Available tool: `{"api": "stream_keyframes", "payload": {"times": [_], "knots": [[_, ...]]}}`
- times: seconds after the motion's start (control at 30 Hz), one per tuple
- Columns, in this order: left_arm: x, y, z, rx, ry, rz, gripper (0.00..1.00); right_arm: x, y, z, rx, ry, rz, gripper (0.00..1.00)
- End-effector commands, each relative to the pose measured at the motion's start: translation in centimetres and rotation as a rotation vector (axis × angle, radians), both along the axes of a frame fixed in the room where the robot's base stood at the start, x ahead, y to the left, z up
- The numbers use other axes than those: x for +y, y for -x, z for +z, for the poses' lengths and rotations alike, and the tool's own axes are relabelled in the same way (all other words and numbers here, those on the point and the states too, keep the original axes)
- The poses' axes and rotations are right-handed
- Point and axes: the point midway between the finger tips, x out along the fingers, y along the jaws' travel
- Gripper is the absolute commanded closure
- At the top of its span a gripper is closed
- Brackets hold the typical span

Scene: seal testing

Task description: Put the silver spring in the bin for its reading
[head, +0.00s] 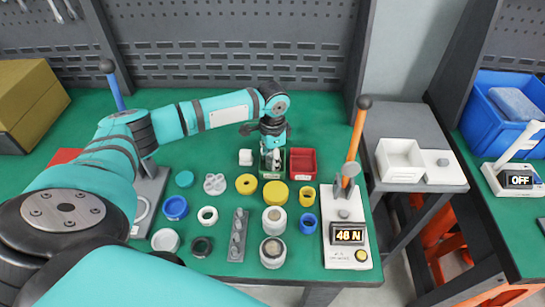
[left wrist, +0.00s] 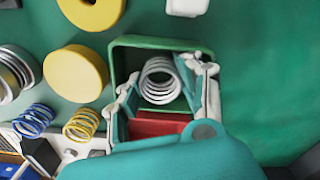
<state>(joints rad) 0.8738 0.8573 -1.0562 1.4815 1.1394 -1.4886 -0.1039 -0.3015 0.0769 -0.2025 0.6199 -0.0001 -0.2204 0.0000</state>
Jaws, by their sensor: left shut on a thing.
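The silver spring (left wrist: 160,80) shows in the left wrist view as pale coils between the fingers of my left gripper (left wrist: 165,90). The gripper is shut on it. In the head view my left gripper (head: 272,150) points down into the green bin (head: 265,177), and the spring is hard to make out there. The green bin's rim (left wrist: 160,42) surrounds the spring and fingertips in the left wrist view. Whether the spring touches the bin floor I cannot tell. The tester (head: 345,258) with the orange lever reads 48 N. My right gripper is not in view.
A red bin (head: 302,163) stands right beside the green one. A white block (head: 246,157) and yellow discs (head: 275,192) are close by. Several rings and cylinders cover the front of the mat. Another tester (head: 519,180) at far right reads OFF.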

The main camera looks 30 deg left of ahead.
Motion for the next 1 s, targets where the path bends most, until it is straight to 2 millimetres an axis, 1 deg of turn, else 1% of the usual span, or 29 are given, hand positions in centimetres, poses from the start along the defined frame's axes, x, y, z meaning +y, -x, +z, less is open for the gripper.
{"api": "stream_keyframes", "payload": {"times": [0.23, 0.27, 0.3, 0.57, 0.67, 0.77, 0.87, 1.0], "knots": [[0.0, 0.0, -0.3, 0.000, 0.000, 0.001, 0.94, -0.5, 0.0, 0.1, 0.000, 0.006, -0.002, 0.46], [0.0, 0.0, -0.2, 0.000, 0.000, 0.000, 0.59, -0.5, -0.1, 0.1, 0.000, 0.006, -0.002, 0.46], [0.0, 0.0, -0.2, 0.000, 0.000, 0.000, 0.54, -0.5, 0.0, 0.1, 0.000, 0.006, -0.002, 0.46], [0.0, 0.0, -0.2, -0.001, 0.001, 0.000, 0.53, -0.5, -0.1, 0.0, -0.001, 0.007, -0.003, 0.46], [0.0, -0.1, 0.3, -0.002, 0.000, 0.000, 0.53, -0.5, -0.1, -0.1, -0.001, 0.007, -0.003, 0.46], [-0.1, -0.1, 1.6, -0.005, 0.002, 0.000, 0.53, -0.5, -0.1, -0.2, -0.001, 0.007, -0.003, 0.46], [0.0, -0.1, 3.5, -0.005, 0.001, 0.000, 0.53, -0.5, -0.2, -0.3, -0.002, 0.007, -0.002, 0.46], [-0.1, -0.1, 6.7, -0.005, 0.002, 0.000, 0.53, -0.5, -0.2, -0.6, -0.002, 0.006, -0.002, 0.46]]}}
